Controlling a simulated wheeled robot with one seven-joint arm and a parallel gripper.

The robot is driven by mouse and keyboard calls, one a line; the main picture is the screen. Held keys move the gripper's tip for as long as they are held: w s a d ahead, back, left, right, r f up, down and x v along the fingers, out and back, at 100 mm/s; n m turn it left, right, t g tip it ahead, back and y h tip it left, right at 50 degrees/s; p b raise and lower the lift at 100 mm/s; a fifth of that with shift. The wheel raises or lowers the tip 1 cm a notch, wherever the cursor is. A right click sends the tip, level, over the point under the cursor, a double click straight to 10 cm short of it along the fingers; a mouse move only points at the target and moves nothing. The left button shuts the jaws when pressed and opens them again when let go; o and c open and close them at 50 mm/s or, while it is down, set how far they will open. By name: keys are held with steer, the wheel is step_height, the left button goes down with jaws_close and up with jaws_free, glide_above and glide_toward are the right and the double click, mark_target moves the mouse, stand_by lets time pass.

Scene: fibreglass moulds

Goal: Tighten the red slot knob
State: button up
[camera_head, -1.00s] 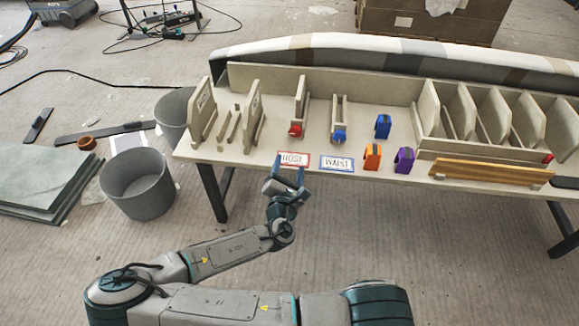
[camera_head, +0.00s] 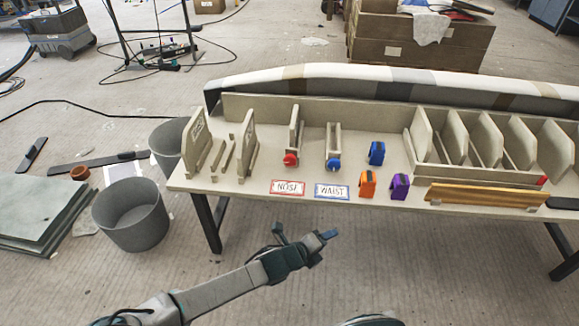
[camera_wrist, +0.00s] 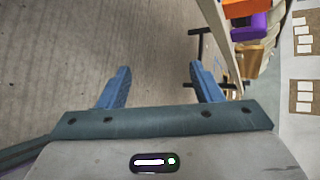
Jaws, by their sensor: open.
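The red knob (camera_head: 290,159) sits at the front end of the left slot stand (camera_head: 297,130) on the workbench, behind the sign reading NOSE (camera_head: 288,187). A blue knob (camera_head: 333,163) is on the similar stand to its right, behind the WAIST sign (camera_head: 332,191). My gripper (camera_head: 328,237) is in front of the bench's front edge, below and right of the red knob in the picture, pointing right. Its blue fingers are apart and empty in the wrist view (camera_wrist: 162,84), with floor between them. The red knob is not visible in the wrist view.
Blue (camera_head: 376,152), orange (camera_head: 367,184) and purple (camera_head: 399,187) clamp-like blocks stand right of the signs. A divider rack (camera_head: 470,176) and a wooden bar (camera_head: 480,196) fill the bench's right side. A grey bucket (camera_head: 132,216) stands on the floor at left.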

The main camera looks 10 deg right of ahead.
steer(key=w+r+n+t+h, duration=0.3)
steer(key=w+r+n+t, duration=0.15)
steer(key=r+n, duration=0.75)
steer(key=n+t+y+b, duration=0.55)
steer(key=n+y, duration=0.25)
steer(key=n, duration=0.9)
glide_toward(290, 163)
steer(key=shift+t, duration=0.4)
steer(key=x, duration=0.8)
steer(key=shift+s+f, duration=0.1)
steer(key=shift+f, duration=0.2)
steer(key=shift+w+d+r, duration=0.1)
steer(key=shift+w+d, duration=0.05)
steer(key=shift+w, duration=0.25)
steer(key=c, duration=1)
